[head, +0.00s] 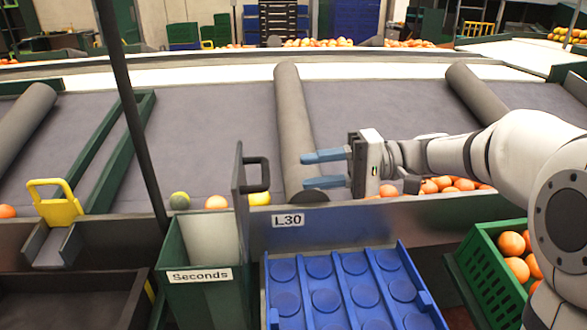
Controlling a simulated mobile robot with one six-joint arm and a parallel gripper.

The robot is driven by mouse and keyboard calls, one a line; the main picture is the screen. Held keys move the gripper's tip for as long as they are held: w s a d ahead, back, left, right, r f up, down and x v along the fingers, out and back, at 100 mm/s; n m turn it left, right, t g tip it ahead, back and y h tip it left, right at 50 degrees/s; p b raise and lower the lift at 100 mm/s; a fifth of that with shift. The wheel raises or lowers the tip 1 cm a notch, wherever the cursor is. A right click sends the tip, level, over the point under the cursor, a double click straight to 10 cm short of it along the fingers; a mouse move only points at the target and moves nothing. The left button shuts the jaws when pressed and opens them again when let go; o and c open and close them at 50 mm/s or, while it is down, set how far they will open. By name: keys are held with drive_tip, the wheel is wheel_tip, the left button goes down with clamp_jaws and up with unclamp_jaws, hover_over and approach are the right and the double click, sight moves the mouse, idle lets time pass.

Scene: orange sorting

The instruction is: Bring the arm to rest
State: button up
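My gripper (326,168) is at the end of my white arm, which reaches in from the right. Its two blue fingers point left and stand apart with nothing between them. It is above the near edge of the grey sorting belt (235,130), beside a grey roller (293,120). Several oranges (440,185) lie on the belt below and behind my wrist.
A blue tray (434,306) with round cups sits below, under the L30 label (288,220). A green Seconds bin (205,293) with an upright, handled panel (240,190) stands left. A green crate (478,284) holds oranges at right. A dark pole (135,115) rises at left.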

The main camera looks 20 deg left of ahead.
drive_tip(key=shift+w+d, duration=0.25)
drive_tip(key=shift+d, duration=0.35)
drive_tip(key=s+d+r+m+t+h+p, duration=0.2)
drive_tip(key=s+d+t+h+p, duration=0.2)
drive_tip(key=d+p, duration=0.7)
drive_tip(key=s+d+r+m+t+h+p, duration=0.2)
drive_tip(key=s+d+t+h+p, duration=0.2)
drive_tip(key=s+d+h+p, duration=0.4)
drive_tip(key=d+h+p, duration=0.3)
drive_tip(key=d, duration=0.1)
drive_tip(key=shift+s+t+h+p, duration=0.15)
drive_tip(key=shift+t+h+p, duration=0.15)
drive_tip(key=shift+h, duration=0.1)
drive_tip(key=shift+a+r, duration=0.1)
